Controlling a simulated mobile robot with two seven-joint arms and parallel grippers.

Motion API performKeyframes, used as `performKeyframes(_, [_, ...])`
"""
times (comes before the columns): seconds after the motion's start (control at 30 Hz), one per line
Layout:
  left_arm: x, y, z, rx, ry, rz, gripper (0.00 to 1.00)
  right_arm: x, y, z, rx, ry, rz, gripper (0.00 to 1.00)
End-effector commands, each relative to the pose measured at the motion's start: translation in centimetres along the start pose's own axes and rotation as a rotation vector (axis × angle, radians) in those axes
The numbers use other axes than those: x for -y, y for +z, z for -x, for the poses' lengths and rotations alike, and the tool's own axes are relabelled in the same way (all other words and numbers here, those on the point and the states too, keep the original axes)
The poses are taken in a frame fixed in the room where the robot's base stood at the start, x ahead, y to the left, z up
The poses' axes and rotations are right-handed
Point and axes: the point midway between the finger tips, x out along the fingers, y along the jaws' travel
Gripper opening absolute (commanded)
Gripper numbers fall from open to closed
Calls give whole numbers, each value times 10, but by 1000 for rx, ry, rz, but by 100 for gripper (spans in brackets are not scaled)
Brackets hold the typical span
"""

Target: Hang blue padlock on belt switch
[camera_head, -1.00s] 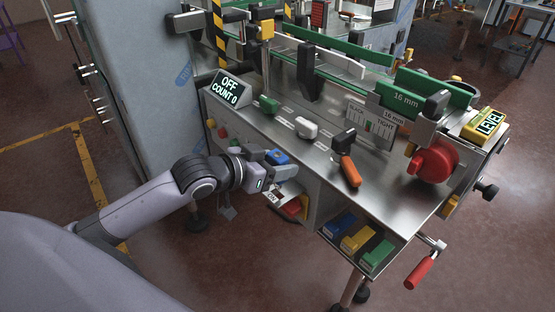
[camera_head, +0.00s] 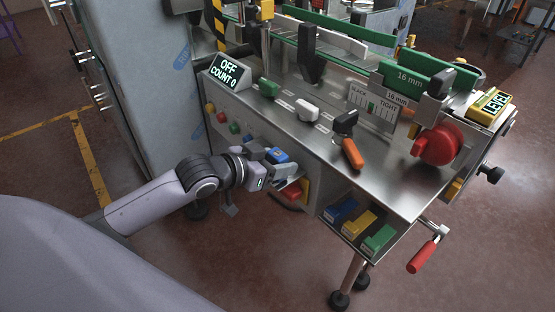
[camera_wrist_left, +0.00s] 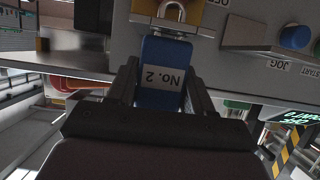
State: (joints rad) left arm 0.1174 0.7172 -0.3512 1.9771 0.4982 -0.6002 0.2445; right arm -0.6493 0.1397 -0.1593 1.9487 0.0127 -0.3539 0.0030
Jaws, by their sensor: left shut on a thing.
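My left gripper (camera_head: 279,168) is shut on the blue padlock (camera_head: 277,156), in front of the machine's front panel. In the left wrist view the padlock (camera_wrist_left: 163,72) is a blue block labelled "No. 2", upside down in the picture, between both fingers (camera_wrist_left: 165,95). Its shackle end points to the panel, beside a yellow fitting (camera_wrist_left: 148,7) with metal parts near an "OFF" label. I cannot tell whether the shackle passes through this fitting. In the head view a red and yellow part (camera_head: 292,192), possibly the belt switch, is partly hidden by the gripper. My right gripper is out of view.
Blue (camera_head: 341,208), yellow (camera_head: 358,222) and green (camera_head: 378,238) blocks sit on a low shelf. An orange-handled tool (camera_head: 351,152) lies on the steel top. A red crank (camera_head: 421,257) sticks out at the front right. Blue (camera_wrist_left: 295,37) and green buttons flank the wrist view's right.

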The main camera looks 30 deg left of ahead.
Motion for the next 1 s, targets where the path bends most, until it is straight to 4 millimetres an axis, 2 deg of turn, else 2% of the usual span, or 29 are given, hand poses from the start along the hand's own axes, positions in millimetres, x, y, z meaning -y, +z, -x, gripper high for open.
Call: performKeyframes(1.0, [0, 5, -2, -1, 0, 0, 10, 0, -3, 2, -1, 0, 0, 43])
